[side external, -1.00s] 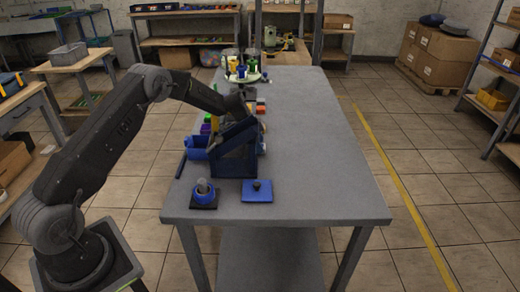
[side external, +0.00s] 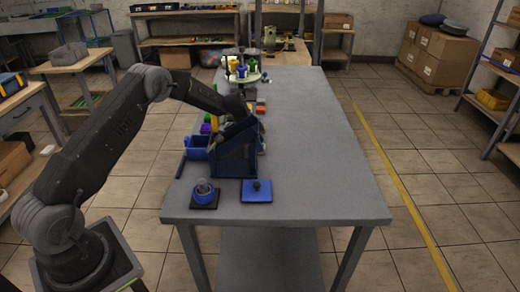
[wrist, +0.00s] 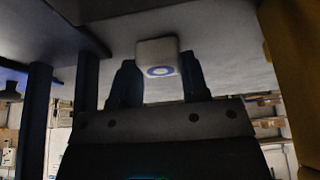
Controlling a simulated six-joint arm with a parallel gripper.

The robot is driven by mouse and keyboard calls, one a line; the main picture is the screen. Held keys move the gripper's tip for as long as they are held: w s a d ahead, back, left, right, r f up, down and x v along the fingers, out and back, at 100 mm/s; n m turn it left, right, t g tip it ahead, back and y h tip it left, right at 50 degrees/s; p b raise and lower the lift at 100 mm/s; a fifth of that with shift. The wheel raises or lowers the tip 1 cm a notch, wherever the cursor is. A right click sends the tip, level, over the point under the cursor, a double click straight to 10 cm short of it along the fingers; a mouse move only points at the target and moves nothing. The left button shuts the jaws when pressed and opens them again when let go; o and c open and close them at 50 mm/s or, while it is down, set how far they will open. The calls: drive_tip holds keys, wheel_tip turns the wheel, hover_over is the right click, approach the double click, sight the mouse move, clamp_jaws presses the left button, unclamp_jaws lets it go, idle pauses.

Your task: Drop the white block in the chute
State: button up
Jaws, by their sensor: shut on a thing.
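The white block (wrist: 158,57), with a blue ring on its face, is in the wrist view between the two dark fingers of my gripper (wrist: 157,82). My gripper is shut on it. In the side external view my arm reaches over the table to the dark blue box-like structure (side external: 235,160), which may be the chute. My gripper's fingertips and the white block are hidden or too dark to make out there. I cannot tell how far the block is from the chute opening.
A blue bin (side external: 196,150) stands left of the structure. Coloured blocks and a round stand (side external: 242,78) are behind. The table's right side (side external: 320,150) is clear.

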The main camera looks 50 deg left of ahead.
drive_tip(key=shift+r, duration=0.65)
idle(0.3)
drive_tip(key=shift+r, duration=3.1)
wheel_tip(320, 180, up, 22)
drive_tip(key=f, duration=0.1)
drive_tip(key=s+d, duration=0.4)
drive_tip(key=s, duration=0.5)
drive_tip(key=shift+d+f, duration=0.15)
drive_tip(key=shift+f, duration=6)
